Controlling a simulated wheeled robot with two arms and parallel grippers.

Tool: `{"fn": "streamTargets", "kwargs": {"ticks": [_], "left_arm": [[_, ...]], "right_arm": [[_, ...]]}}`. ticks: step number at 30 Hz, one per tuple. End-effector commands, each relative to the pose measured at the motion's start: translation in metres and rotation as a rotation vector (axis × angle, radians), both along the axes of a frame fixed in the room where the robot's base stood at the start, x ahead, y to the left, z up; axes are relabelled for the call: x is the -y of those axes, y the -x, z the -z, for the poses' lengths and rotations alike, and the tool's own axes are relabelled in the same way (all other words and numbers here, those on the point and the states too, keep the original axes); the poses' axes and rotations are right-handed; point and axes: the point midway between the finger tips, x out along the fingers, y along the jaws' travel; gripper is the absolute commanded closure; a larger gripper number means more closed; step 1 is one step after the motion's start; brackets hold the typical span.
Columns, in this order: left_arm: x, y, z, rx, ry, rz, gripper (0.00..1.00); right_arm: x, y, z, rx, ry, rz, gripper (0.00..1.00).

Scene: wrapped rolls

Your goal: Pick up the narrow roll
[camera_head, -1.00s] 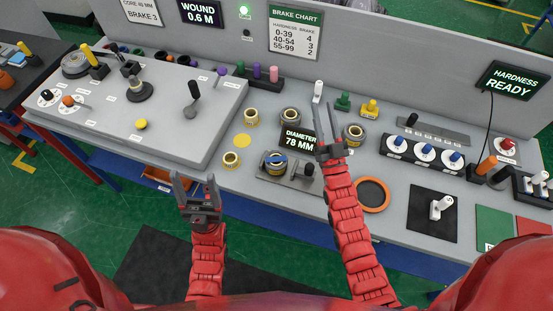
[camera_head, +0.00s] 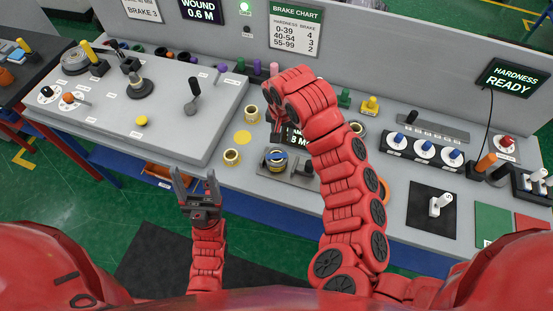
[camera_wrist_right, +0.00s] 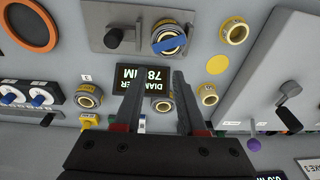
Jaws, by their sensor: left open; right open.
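Several wrapped rolls stand on the grey bench. In the right wrist view, one roll (camera_wrist_right: 162,101) lies between the open fingers of my right gripper (camera_wrist_right: 154,80); I cannot tell its distance below them. A second roll (camera_wrist_right: 208,95) is just right of the fingers, and a third (camera_wrist_right: 88,96) is to the left. Another roll (camera_wrist_right: 234,31) is farther up at right. A blue-banded roll (camera_head: 276,160) sits on the gauge plate. Which roll is the narrow one is hard to tell. My left gripper (camera_head: 195,175) is open and empty, in front of the bench.
The diameter display (camera_wrist_right: 155,79) is close to the right fingers. A sloped control console (camera_head: 165,95) stands left. An orange-rimmed disc (camera_wrist_right: 29,24), dials (camera_head: 424,150) and a black pad (camera_head: 432,213) are on the bench. My right forearm covers part of the bench in the head view.

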Motion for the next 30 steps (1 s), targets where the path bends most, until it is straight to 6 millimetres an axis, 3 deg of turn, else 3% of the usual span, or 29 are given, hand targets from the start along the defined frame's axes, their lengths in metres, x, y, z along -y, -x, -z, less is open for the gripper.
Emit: {"fn": "streamTargets", "kwargs": {"ticks": [5,12,16,24,30], "left_arm": [[0.0,0.0,0.013,0.0,0.0,0.0,0.31],[0.0,0.0,0.062,0.0,0.0,0.0,0.31],[0.0,0.0,0.075,0.0,0.0,0.0,0.31],[0.0,0.0,0.059,0.0,0.0,0.0,0.31],[0.0,0.0,0.055,0.0,0.0,0.0,0.31]], "right_arm": [[0.002,0.012,0.006,-0.048,0.022,0.014,0.6],[0.003,0.007,0.052,-0.044,0.02,0.013,0.6],[0.006,0.003,0.079,-0.046,0.017,0.016,0.6],[0.005,-0.002,0.109,-0.044,0.019,0.014,0.6],[0.006,-0.003,0.118,-0.044,0.02,0.014,0.6]]}}
